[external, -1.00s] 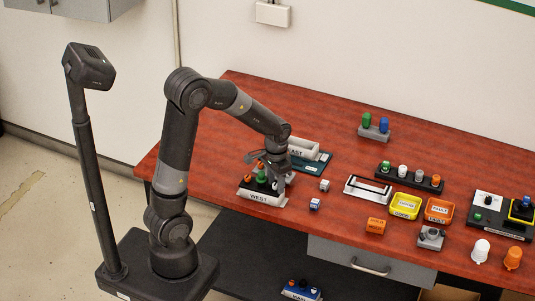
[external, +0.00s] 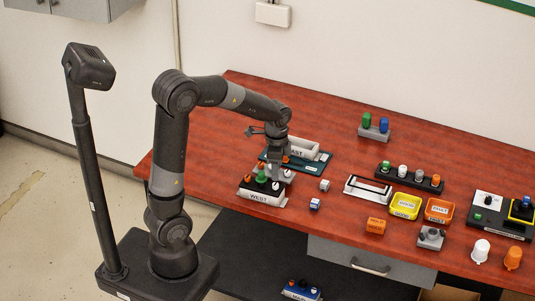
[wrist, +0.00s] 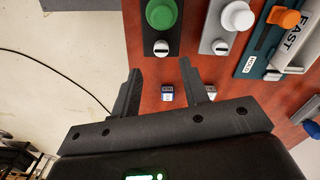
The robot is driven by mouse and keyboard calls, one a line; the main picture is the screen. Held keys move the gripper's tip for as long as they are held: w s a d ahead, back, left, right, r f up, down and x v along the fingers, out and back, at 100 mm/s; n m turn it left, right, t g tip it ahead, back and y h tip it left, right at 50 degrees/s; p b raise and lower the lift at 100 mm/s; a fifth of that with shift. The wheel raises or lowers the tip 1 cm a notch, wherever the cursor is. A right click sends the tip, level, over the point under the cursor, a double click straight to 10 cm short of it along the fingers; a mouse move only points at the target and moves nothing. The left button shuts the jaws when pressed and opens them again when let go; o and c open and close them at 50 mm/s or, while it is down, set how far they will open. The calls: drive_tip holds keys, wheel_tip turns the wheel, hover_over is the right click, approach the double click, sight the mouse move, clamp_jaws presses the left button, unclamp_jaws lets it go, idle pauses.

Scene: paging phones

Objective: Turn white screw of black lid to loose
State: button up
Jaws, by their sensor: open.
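The black lid (external: 251,187) lies on the unit labelled WEST near the table's front left edge, and carries a green knob (external: 261,178). In the wrist view the black lid (wrist: 175,40) shows as a dark strip with the green knob (wrist: 161,14) and a white slotted screw (wrist: 161,47) beyond my fingertips. My gripper (wrist: 160,72) is open and empty, its fingers apart on either side of the screw's line, not touching it. In the external view my gripper (external: 276,168) hangs above the WEST unit and partly hides it.
A grey lid (wrist: 212,40) with a white knob and screw is beside it, then the teal EAST unit (wrist: 243,70). Yellow (external: 405,206) and orange (external: 439,211) bins stand farther right.

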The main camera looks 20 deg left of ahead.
wheel_tip(320, 180, up, 6)
drive_tip(key=s+a+r+n+t, duration=0.3)
drive_tip(key=s+a+n, duration=0.35)
drive_tip(key=a, duration=0.25)
drive_tip(key=s+a+r+n+t, duration=0.35)
drive_tip(key=s+a+n, duration=0.25)
drive_tip(key=a+n, duration=0.25)
wheel_tip(320, 180, up, 12)
drive_tip(key=m+g, duration=0.6)
drive_tip(key=m, duration=1.1)
hover_over(276, 184)
drive_tip(key=s+a, duration=0.1)
drive_tip(key=a, duration=0.1)
drive_tip(key=shift+n, duration=0.3)
